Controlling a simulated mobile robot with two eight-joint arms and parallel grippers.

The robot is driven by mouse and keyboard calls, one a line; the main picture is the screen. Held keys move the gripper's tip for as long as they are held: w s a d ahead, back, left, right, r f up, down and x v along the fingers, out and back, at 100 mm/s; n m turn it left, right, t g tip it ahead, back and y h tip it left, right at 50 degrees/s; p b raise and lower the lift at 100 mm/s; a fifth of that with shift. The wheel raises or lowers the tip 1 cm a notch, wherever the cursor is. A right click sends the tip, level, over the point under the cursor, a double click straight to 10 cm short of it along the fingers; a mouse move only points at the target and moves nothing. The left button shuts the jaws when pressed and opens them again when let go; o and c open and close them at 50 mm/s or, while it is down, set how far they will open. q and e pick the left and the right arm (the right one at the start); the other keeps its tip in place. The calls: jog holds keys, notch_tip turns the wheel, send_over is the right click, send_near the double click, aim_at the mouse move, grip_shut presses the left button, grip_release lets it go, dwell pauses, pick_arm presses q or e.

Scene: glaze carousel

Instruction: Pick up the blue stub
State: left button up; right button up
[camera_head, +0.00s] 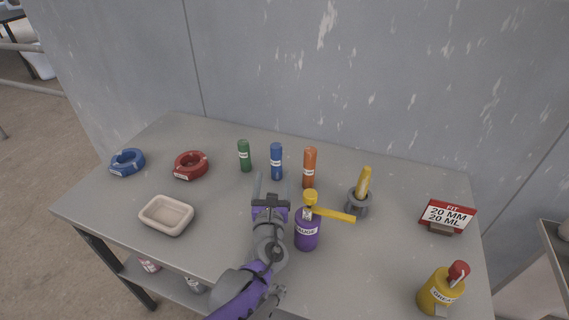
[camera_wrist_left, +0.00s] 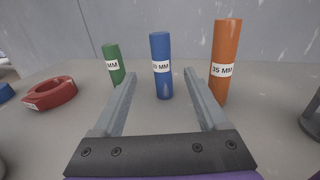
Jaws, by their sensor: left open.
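The blue stub (camera_head: 277,161) is an upright cylinder with a white label, standing on the table between a green stub (camera_head: 244,156) and an orange stub (camera_head: 309,168). In the left wrist view the blue stub (camera_wrist_left: 161,68) stands beyond the fingertips, centred in the gap between them. My left gripper (camera_head: 271,184) is open and empty, in front of the blue stub and apart from it. The gripper also shows in the left wrist view (camera_wrist_left: 159,80), with both fingers spread. My right gripper is not in view.
A purple bottle (camera_head: 307,234) with a yellow lever stands close right of my left gripper. A grey holder (camera_head: 356,206) has a yellow piece in it. Blue (camera_head: 127,162) and red (camera_head: 191,166) rings, a beige dish (camera_head: 166,215), a sign (camera_head: 446,216) and a yellow bottle (camera_head: 440,291) stand around.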

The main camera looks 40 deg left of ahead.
aim_at(276, 161)
pick_arm(q)
jog(key=x, duration=0.4)
jog(key=shift+w+a, duration=0.1)
jog(key=shift+a, duration=0.1)
jog(key=b+x, duration=0.1)
jog(key=x, duration=0.4)
jog(key=shift+w+f, duration=0.1)
jog(key=shift+w, duration=0.15)
jog(key=shift+d, duration=0.1)
grip_shut()
